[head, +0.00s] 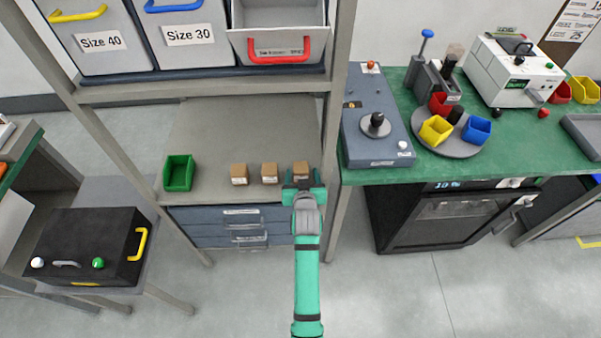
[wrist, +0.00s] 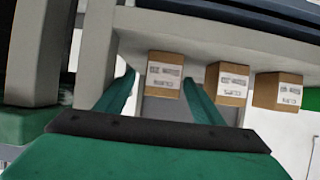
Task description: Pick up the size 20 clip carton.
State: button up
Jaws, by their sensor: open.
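Three small brown cartons with white labels stand in a row on the lower shelf: a left one (head: 239,174), a middle one (head: 269,173) and a right one (head: 301,168). Their print is too small and blurred to tell which is size 20. My gripper (head: 303,185) is open at the shelf's front edge, in front of the right carton and partly covering it. The wrist view looks upside down; there the right carton (wrist: 164,73) appears between the two open fingers, and the middle carton (wrist: 228,82) lies just outside one finger. I cannot tell whether any finger touches a carton.
A green bin (head: 179,173) stands left on the same shelf (head: 215,130). A rack post (head: 333,130) rises close right of my gripper. Bins labelled Size 40 (head: 100,42) and Size 30 (head: 190,36) hang above, beside a tilted red-handled bin (head: 278,45). Drawers (head: 240,226) sit below.

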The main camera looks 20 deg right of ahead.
jog(key=shift+w+f, duration=0.2)
jog(key=shift+w, duration=0.15)
jog(key=shift+a, duration=0.1)
jog(key=shift+c, duration=0.2)
jog(key=c, duration=1.1)
jog(key=shift+w, duration=0.1)
jog(key=shift+c, duration=0.2)
jog(key=shift+r, duration=0.1)
